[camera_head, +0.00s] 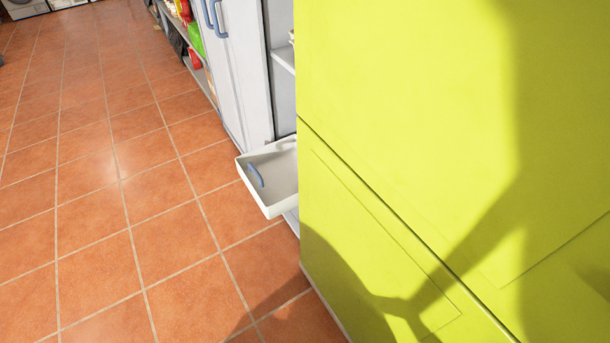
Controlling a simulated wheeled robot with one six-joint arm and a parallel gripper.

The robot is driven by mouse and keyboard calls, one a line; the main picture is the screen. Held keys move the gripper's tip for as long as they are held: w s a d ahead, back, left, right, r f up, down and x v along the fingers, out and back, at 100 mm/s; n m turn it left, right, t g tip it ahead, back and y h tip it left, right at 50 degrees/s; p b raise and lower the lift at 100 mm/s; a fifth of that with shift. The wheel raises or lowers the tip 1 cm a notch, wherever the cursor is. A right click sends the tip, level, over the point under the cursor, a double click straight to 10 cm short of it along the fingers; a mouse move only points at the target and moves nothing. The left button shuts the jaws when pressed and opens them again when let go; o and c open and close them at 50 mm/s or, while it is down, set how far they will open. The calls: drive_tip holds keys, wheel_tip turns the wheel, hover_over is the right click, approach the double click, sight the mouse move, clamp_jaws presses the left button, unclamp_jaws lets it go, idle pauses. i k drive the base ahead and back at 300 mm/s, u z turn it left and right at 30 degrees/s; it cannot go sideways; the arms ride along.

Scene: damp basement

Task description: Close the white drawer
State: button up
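The white drawer (266,208) is pulled out from a white cabinet, low above the floor. Its tray looks empty in the part that shows. My gripper is not in view; a dark shadow with an arm-like shape falls on the panel and floor.
The large yellow-green cabinet (400,120) fills the right side, close to me. A tall white cabinet door (240,75) with blue handles stands behind the drawer. Shelves with colourful items (196,40) are farther back. The tiled floor (110,200) on the left is clear.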

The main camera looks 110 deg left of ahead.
sight(269, 172)
drive_tip(key=z, duration=1.05)
drive_tip(key=i, duration=0.7)
drive_tip(key=u, duration=4.75)
drive_tip(key=i, duration=0.5)
drive_tip(key=u, duration=0.3)
drive_tip(key=k, duration=0.5)
drive_tip(key=u, duration=1.05)
drive_tip(key=i, duration=0.75)
drive_tip(key=z, duration=0.1)
